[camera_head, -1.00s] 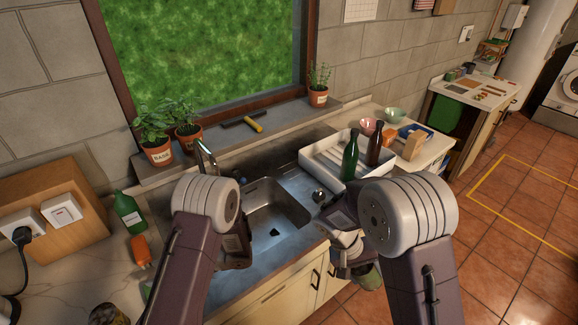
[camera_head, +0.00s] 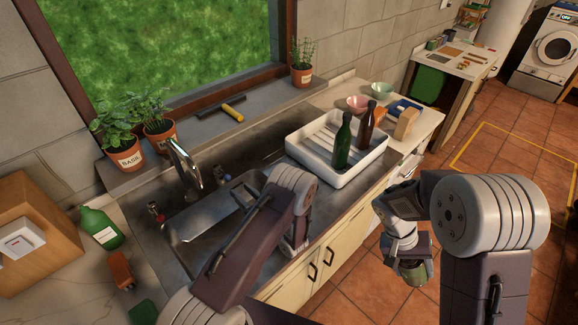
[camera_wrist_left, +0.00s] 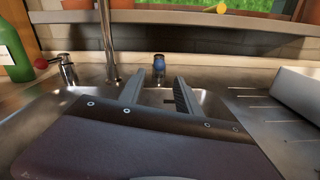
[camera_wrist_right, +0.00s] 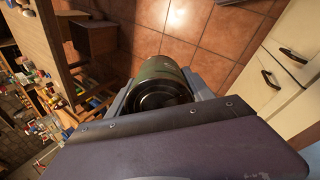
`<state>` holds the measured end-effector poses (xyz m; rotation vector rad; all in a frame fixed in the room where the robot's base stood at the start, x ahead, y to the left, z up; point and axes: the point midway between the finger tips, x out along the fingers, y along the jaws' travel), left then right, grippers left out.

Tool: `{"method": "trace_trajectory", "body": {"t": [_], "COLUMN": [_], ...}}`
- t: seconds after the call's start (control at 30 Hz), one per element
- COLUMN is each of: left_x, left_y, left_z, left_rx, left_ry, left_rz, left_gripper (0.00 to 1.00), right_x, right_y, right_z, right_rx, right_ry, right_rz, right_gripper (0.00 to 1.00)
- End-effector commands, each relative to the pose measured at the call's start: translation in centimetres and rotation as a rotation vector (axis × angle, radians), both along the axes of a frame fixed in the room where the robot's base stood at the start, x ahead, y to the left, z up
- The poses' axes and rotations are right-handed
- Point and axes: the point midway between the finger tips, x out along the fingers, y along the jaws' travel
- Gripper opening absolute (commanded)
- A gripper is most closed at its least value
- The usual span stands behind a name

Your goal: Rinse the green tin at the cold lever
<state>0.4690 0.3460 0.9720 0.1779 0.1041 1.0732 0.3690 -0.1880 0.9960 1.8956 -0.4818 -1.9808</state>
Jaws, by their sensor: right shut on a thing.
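The green tin (camera_wrist_right: 160,82) is held between the fingers of my right gripper (camera_wrist_right: 163,95). In the head view the tin (camera_head: 416,274) hangs over the floor, right of the counter front. The blue-topped cold lever (camera_head: 221,173) stands behind the sink, right of the curved spout (camera_head: 184,165). My left gripper (camera_wrist_left: 158,95) is open and empty, its fingers pointing toward the cold lever (camera_wrist_left: 158,66), which shows beyond and between them. In the head view my left arm hides much of that gripper and part of the sink basin (camera_head: 190,228).
A red-topped lever (camera_head: 155,211) stands left of the spout. A white tray (camera_head: 312,169) with a green bottle (camera_head: 343,142) and a brown bottle (camera_head: 366,126) sits right of the sink. Another green bottle (camera_head: 101,228) stands at left. Potted plants (camera_head: 122,143) line the sill.

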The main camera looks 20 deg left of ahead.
Motion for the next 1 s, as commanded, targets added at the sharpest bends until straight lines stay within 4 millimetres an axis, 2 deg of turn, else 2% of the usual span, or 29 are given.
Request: {"method": "trace_trajectory", "body": {"t": [0.4, 0.6, 0.87, 0.97, 1.0], "left_x": [4.2, 5.1, 5.3, 5.3, 5.3], "left_y": [8.2, 9.9, 10.1, 10.1, 10.0], "left_z": [0.2, 0.1, 0.1, 0.1, 0.1], "left_rx": [-0.001, -0.001, 0.000, -0.001, -0.001], "left_ry": [-0.003, -0.001, 0.000, -0.001, -0.001], "left_rz": [0.007, 0.004, 0.003, 0.003, 0.003], "left_gripper": [0.40, 0.40, 0.40, 0.15, 0.04], "right_x": [0.0, 0.0, 0.0, 0.0, 0.0], "right_y": [0.0, 0.0, 0.0, 0.0, 0.0], "right_z": [1.7, 1.8, 1.8, 1.8, 1.8], "right_rx": [0.000, 0.000, 0.000, 0.000, 0.000], "right_ry": [0.000, 0.000, 0.000, 0.000, 0.000], "right_rz": [0.000, 0.000, 0.000, 0.000, 0.000], "right_gripper": [0.20, 0.20, 0.20, 0.20, 0.20]}}
